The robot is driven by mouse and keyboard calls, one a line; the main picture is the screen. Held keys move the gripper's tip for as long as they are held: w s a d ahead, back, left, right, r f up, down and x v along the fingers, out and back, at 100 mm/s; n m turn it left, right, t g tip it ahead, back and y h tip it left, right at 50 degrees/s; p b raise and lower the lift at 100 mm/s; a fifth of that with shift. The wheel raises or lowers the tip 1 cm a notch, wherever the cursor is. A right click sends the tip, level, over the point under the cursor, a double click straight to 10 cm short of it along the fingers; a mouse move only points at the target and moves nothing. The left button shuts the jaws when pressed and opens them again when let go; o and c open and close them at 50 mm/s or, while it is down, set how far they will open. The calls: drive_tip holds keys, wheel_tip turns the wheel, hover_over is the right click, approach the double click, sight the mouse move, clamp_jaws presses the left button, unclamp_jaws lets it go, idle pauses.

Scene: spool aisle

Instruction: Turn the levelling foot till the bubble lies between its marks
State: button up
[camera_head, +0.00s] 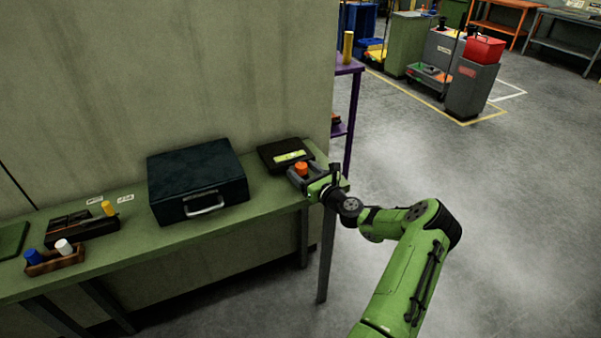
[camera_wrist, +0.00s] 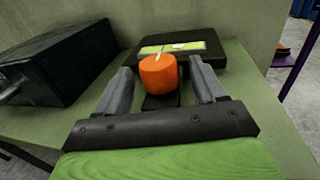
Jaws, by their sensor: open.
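The levelling foot is an orange round knob (camera_wrist: 158,74) with a pale line on its top. It stands at the front of a black device (camera_wrist: 205,50) on the green bench; the knob also shows in the head view (camera_head: 301,168). A yellow-green level vial (camera_wrist: 171,47) lies on top of the device, behind the knob. A pale bubble shows in it, right of the middle; I cannot make out the marks. My gripper (camera_wrist: 160,82) is open, with one grey finger on each side of the knob and a gap to each. The knob's lower part is partly hidden.
A dark blue case (camera_head: 197,180) with a handle stands to the left on the bench (camera_head: 255,203). Further left are a black block with a yellow peg and a brown holder (camera_head: 55,260) with pegs. A wall is behind; a purple shelf (camera_head: 351,110) stands to the right.

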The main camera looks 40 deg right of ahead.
drive_tip(key=shift+w, duration=0.85)
drive_tip(key=shift+c, duration=0.3)
drive_tip(key=c, duration=0.9)
